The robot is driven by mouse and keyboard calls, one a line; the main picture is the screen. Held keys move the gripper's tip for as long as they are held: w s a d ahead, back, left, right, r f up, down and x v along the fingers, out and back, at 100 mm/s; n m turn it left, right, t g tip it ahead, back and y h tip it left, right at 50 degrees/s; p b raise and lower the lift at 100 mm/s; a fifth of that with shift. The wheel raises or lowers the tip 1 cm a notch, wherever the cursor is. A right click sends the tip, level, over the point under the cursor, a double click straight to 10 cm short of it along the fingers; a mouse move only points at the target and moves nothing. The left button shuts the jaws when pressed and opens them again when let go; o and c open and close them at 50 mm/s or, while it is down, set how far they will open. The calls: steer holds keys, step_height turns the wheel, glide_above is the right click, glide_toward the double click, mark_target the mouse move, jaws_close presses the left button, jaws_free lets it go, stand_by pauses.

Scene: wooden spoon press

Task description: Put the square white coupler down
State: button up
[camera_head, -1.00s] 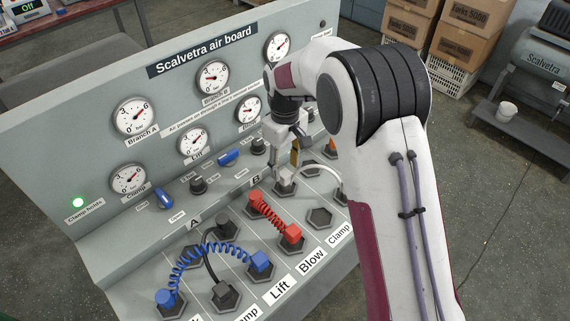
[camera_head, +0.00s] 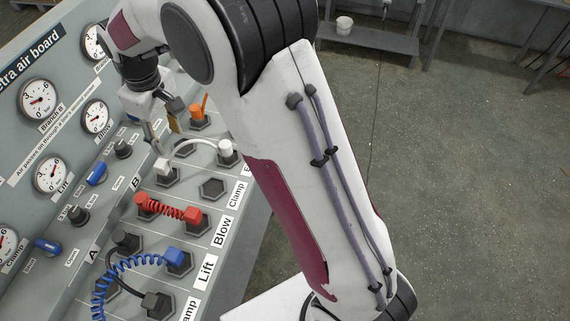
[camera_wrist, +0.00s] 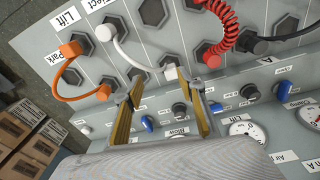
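The square white coupler (camera_head: 163,166) sits at a hexagonal socket in the row farther from the front labels, one end of a white hose. The hose arcs to another white end (camera_head: 227,148) on a socket nearer the labels. In the wrist view, the square coupler (camera_wrist: 170,73) shows between my fingertips, nearer the right one, with a gap on the left. My gripper (camera_head: 167,140) is open just above it. It also shows in the wrist view (camera_wrist: 160,80) with both fingers apart. Whether the coupler is fully seated cannot be told.
A red coiled hose (camera_head: 170,209) lies beside it, with a blue coiled hose (camera_head: 137,261) and a black hose beyond. An orange hose (camera_wrist: 66,75) is close on the other side. An empty socket (camera_head: 213,188) is nearby. Knobs and gauges (camera_head: 52,173) stand behind.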

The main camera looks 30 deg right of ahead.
steer(key=s+d+r+m+t, duration=0.1)
steer(key=s+d+r+m, duration=0.1)
steer(key=s+d+r, duration=0.5)
steer(key=s+d+r+m+t, duration=0.1)
steer(key=s+d, duration=0.3)
steer(key=s, duration=0.7)
steer(key=s+d+r+m+t, duration=0.2)
steer(key=s+d+r+m, duration=0.2)
steer(key=s, duration=0.7)
steer(key=shift+r+t, duration=0.3)
